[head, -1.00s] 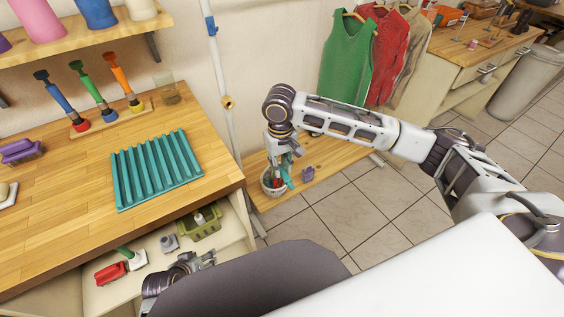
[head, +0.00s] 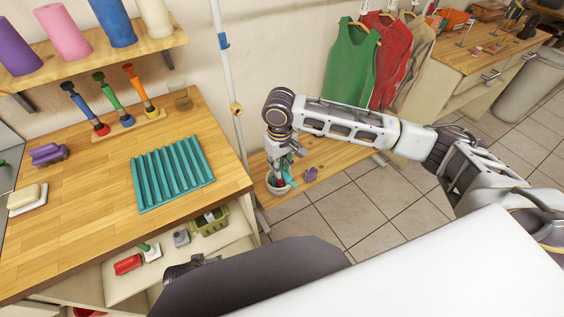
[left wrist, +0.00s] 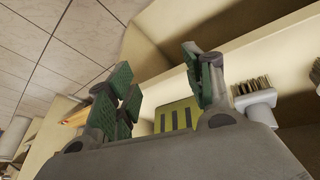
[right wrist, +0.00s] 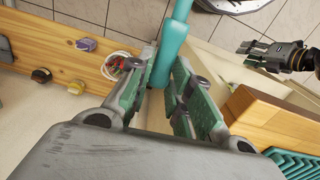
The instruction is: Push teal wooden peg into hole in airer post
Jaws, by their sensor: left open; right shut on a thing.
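The teal wooden peg (right wrist: 174,40) is between the fingers of my right gripper (right wrist: 162,80), which is shut on it. In the head view the right gripper (head: 284,150) points down above the low wooden bench, and the peg's teal end (head: 289,179) shows below it. The white airer post (head: 229,75) stands left of this gripper, apart from it. It has a blue collar and a tan fitting (head: 237,108); I cannot make out the hole. My left gripper (head: 190,266) is mostly hidden behind my body; its fingers (left wrist: 160,95) are open and empty before the shelf.
A teal ribbed tray (head: 174,172) lies on the worktop. Clothes (head: 352,62) hang behind.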

